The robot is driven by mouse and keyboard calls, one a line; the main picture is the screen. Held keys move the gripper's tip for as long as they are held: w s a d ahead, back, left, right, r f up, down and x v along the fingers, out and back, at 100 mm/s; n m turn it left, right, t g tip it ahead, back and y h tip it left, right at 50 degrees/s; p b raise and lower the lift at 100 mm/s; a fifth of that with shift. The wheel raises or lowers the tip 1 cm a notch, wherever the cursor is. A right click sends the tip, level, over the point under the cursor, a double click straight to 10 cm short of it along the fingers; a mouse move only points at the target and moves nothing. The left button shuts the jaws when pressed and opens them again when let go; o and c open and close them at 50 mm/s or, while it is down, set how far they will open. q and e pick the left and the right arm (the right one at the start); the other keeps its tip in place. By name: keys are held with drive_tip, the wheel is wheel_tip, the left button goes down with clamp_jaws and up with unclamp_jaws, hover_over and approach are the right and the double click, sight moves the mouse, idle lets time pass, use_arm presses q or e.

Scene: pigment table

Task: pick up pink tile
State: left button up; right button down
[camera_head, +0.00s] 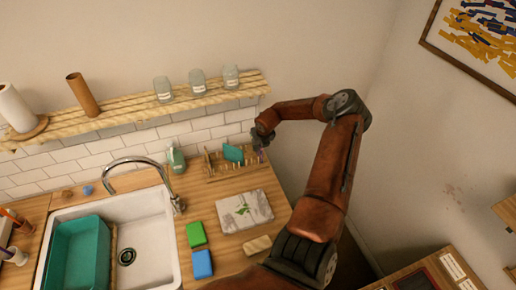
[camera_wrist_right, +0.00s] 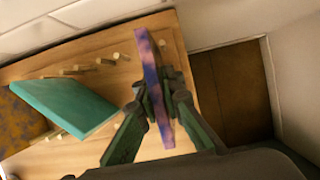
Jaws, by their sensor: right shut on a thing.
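The pink tile (camera_wrist_right: 149,66) shows nearly edge-on in the right wrist view, with a mottled pink, purple and blue edge. My right gripper (camera_wrist_right: 158,95) is shut on it, one finger on each side. In the head view my right gripper (camera_head: 262,138) is at the right end of the wooden peg rack (camera_head: 216,172), and a small purple part of the tile (camera_head: 260,156) shows below it. I cannot tell whether the tile still touches the rack. My left gripper is not in view.
A teal tile (camera_head: 233,153) leans in the rack, left of the gripper; it also shows in the wrist view (camera_wrist_right: 65,105). A green bottle (camera_head: 176,159) stands left of the rack. A wall shelf (camera_head: 130,115) with jars is above.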

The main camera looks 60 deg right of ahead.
sight(262, 153)
wheel_tip(262, 153, up, 7)
drive_tip(key=p, duration=0.3)
drive_tip(key=shift+f, duration=0.2)
drive_tip(key=shift+s+a+p, duration=0.8)
drive_tip(key=shift+s+a, duration=0.3)
drive_tip(key=shift+s, duration=0.05)
drive_tip(key=s+a, duration=0.3)
drive_tip(key=shift+f, duration=0.15)
drive_tip(key=s+a+b, duration=0.2)
drive_tip(key=s+a, duration=0.6)
drive_tip(key=shift+s+a, duration=0.3)
drive_tip(key=shift+a, duration=0.05)
drive_tip(key=shift+f, duration=0.1)
